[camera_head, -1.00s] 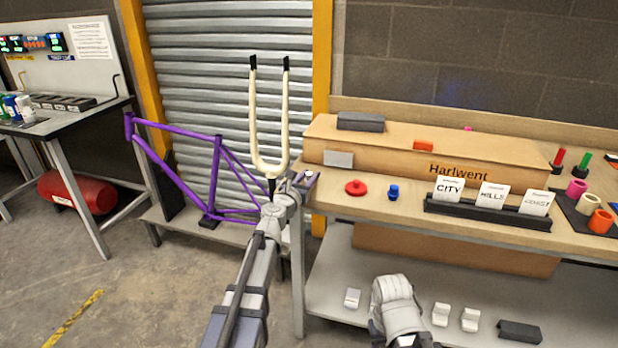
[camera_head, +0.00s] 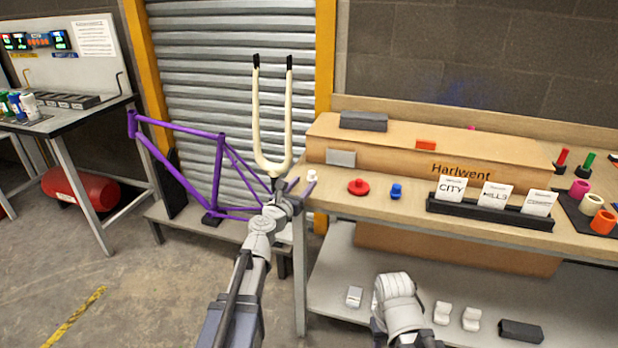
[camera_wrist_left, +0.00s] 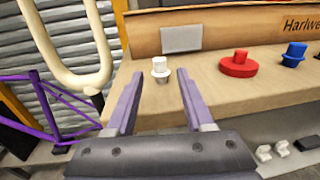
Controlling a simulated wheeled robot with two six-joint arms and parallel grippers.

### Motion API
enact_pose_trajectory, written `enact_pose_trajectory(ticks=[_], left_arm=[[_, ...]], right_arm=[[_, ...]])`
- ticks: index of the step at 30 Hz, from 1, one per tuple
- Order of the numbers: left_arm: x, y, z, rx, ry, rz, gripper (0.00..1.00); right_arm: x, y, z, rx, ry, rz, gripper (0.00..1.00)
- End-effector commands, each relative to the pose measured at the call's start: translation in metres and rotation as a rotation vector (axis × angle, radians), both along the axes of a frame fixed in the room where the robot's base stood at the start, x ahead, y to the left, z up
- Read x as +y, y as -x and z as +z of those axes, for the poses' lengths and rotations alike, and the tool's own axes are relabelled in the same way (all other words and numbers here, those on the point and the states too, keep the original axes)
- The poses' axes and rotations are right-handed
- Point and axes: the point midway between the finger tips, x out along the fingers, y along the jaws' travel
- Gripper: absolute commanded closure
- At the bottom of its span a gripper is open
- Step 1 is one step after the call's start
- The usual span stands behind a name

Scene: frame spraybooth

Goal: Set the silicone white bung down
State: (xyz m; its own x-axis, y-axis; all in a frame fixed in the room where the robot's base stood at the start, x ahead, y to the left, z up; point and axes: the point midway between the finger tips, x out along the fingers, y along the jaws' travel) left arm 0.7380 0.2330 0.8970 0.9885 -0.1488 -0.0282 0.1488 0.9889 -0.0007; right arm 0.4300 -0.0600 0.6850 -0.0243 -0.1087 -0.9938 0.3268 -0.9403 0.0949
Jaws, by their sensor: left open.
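The silicone white bung (camera_head: 312,176) stands upright on the left end of the wooden bench top (camera_head: 335,198), near its edge. In the left wrist view the bung (camera_wrist_left: 160,70) shows whole, with a narrower top on a wider collar. My left gripper (camera_head: 297,187) is open, with its purple fingers (camera_wrist_left: 160,82) spread to either side of the line to the bung. Clear gaps show between the fingers and the bung, which sits around or just beyond the fingertips. My right arm shows at the bottom, but its gripper is out of view.
A red bung (camera_head: 358,187) and a blue bung (camera_head: 396,191) stand to the right on the bench. A long cardboard box (camera_head: 400,155) lies behind. A cream fork (camera_head: 257,130) and purple frame (camera_head: 218,170) stand close on the left. A card holder (camera_head: 490,212) is farther right.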

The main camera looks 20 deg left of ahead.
Motion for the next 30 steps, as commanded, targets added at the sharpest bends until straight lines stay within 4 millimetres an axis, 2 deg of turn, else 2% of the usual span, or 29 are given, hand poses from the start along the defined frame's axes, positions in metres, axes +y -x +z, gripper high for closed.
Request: enact_pose_trajectory(ticks=[1,3,9,30], left_arm=[[0.001,0.015,0.001,0.000,0.000,0.002,0.47],[0.003,0.027,0.001,0.000,0.000,0.002,0.47],[0.007,0.051,0.002,0.000,0.000,0.001,0.47],[0.008,0.054,0.002,0.000,-0.001,0.000,0.47]], right_arm=[[0.000,0.000,0.001,0.000,0.000,0.000,0.50],[0.000,0.000,0.001,0.000,0.000,0.000,0.50],[0.000,0.000,0.002,0.000,0.000,0.000,0.50],[0.000,0.000,0.002,0.000,0.000,0.000,0.50]])
